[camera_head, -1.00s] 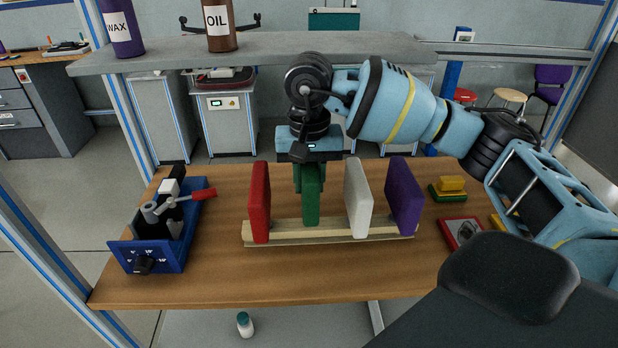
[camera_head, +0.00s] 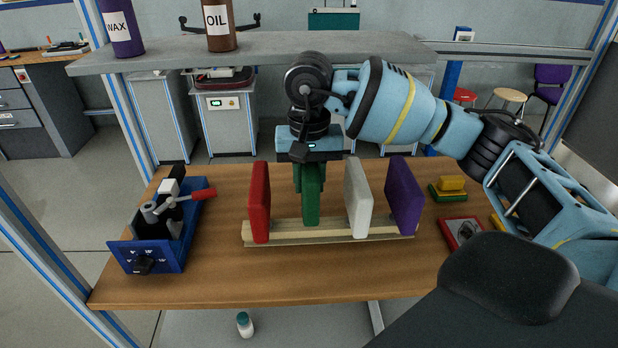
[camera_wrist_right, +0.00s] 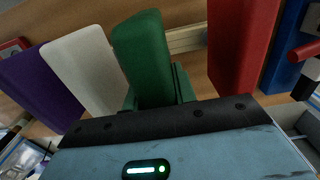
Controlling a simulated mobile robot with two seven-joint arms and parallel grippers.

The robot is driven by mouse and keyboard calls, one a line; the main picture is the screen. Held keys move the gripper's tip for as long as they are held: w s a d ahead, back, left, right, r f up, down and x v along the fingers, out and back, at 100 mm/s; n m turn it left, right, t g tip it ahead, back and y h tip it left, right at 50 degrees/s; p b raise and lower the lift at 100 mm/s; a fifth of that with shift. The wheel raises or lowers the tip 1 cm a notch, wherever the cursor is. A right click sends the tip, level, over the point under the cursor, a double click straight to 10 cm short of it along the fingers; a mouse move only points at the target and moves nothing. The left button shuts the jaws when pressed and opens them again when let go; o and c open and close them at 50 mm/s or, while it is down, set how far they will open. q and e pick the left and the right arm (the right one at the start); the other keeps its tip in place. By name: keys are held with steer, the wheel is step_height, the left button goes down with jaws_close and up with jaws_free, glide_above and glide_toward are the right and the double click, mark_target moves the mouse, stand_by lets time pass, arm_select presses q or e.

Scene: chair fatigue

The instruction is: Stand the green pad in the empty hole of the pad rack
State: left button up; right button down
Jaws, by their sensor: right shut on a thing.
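The green pad (camera_head: 311,200) stands upright at the wooden pad rack (camera_head: 285,233), between the red pad (camera_head: 260,202) and the white pad (camera_head: 358,200). My right gripper (camera_head: 311,172) points down from above and is shut on the green pad's top. The pad's lower end meets the rack; whether it is fully in the hole cannot be seen. The purple pad (camera_head: 404,196) stands at the rack's right end. In the right wrist view the green pad (camera_wrist_right: 146,62) is between the gripper's fingers. My left gripper is not in view.
A blue fixture (camera_head: 160,248) with a red-handled lever (camera_head: 200,194) stands on the table's left. A yellow and green block stack (camera_head: 449,189) and a red-framed item (camera_head: 461,232) lie at right. A grey shelf (camera_head: 270,48) with bottles runs behind my right arm. The table's front is clear.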

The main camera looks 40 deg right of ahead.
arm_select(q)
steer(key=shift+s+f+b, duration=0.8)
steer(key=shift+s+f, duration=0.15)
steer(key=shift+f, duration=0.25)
arm_select(e)
steer(key=shift+f, duration=2)
steer(key=c, duration=1)
jaws_free()
steer(key=shift+c, duration=0.2)
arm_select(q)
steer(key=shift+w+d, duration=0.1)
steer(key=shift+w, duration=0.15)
arm_select(e)
step_height(320, 180, up, 8)
steer(key=shift+f, duration=0.1)
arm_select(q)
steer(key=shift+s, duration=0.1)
